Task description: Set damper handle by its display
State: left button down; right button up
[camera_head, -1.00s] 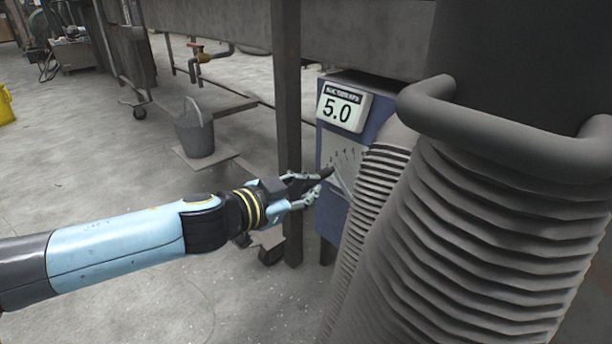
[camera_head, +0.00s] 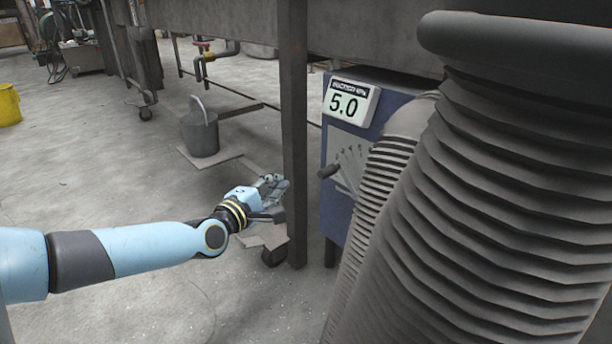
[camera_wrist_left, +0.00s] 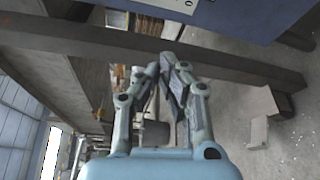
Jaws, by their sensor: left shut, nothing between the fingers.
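The damper handle (camera_head: 329,171) is a dark grip on a lever at the front of the blue box (camera_head: 337,212). It points left, beside a fan of scale marks on a pale plate. The display (camera_head: 348,104) on top of the box reads 5.0. My left gripper (camera_head: 280,183) is shut and empty, left of the handle and apart from it, close to the dark steel post. In the left wrist view the fingertips (camera_wrist_left: 168,60) meet, with the post just beyond. The ribbed hose hides the right part of the scale plate. My right gripper is not in view.
The dark steel post (camera_head: 294,130) stands between my left gripper and the box. Large ribbed grey hoses (camera_head: 480,210) fill the right side. A grey bucket (camera_head: 200,133) stands on the floor behind my arm. The floor at left is open.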

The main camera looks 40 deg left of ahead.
pick_arm(q)
jog(key=r+b+x, duration=0.1)
jog(key=b+x, duration=0.2)
jog(key=x, duration=0.5)
jog(key=shift+w+d+p, duration=0.1)
jog(key=shift+d+p, duration=0.6)
jog(key=shift+d, duration=1.25)
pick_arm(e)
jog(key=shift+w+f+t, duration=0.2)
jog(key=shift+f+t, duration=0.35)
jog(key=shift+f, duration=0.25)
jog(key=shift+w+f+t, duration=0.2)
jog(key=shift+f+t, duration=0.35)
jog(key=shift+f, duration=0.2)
pick_arm(q)
jog(key=shift+f, duration=0.1)
jog(key=shift+d+r+m+p, duration=0.4)
jog(key=shift+d, duration=0.2)
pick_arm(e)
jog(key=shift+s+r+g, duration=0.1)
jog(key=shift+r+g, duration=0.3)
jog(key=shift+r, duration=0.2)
